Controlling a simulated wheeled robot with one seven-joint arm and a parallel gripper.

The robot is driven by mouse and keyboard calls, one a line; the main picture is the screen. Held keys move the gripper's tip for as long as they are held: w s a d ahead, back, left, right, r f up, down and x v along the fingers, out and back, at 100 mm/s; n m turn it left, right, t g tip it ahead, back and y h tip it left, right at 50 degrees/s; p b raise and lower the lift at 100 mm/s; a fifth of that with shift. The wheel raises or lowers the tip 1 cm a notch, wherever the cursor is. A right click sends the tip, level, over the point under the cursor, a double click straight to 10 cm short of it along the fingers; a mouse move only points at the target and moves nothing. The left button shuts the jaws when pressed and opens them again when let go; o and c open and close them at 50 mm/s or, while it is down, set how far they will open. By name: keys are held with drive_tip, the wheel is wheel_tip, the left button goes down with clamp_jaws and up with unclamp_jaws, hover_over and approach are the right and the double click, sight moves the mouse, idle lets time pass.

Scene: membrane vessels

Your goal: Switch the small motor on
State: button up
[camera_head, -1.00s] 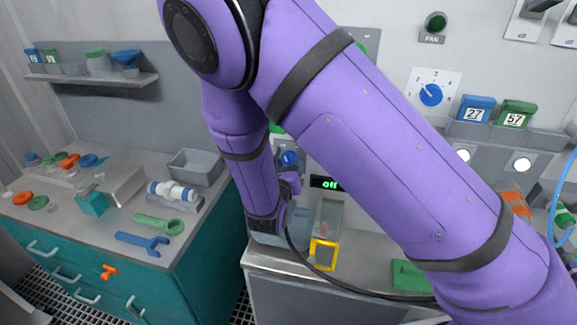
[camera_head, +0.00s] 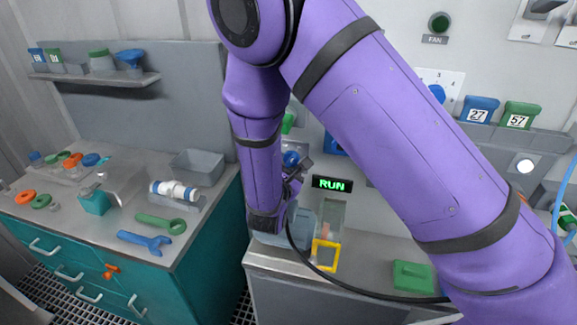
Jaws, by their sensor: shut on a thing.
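The small display (camera_head: 332,184) on the back wall shows green letters reading RUN. Below it, a pale blue-grey housing (camera_head: 303,222), which looks like the small motor, stands on the counter, partly hidden by my arm. My gripper (camera_head: 296,176) is at the housing's upper left, below a round blue part (camera_head: 291,158). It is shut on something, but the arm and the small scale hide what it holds. I cannot make out the motor's switch.
A yellow frame (camera_head: 326,256) with a clear box stands close right of the housing. A green block (camera_head: 413,275) lies further right on the counter. A black cable hangs across the counter front. Wrenches and a grey bin (camera_head: 196,168) are on the left bench.

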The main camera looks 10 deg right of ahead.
drive_tip(key=shift+m, duration=0.3)
idle(0.4)
drive_tip(key=o, duration=0.8)
drive_tip(key=shift+o, duration=0.2)
drive_tip(key=shift+s+a, duration=0.1)
drive_tip(key=v, duration=1)
drive_tip(key=shift+s, duration=0.3)
drive_tip(key=shift+a, duration=0.1)
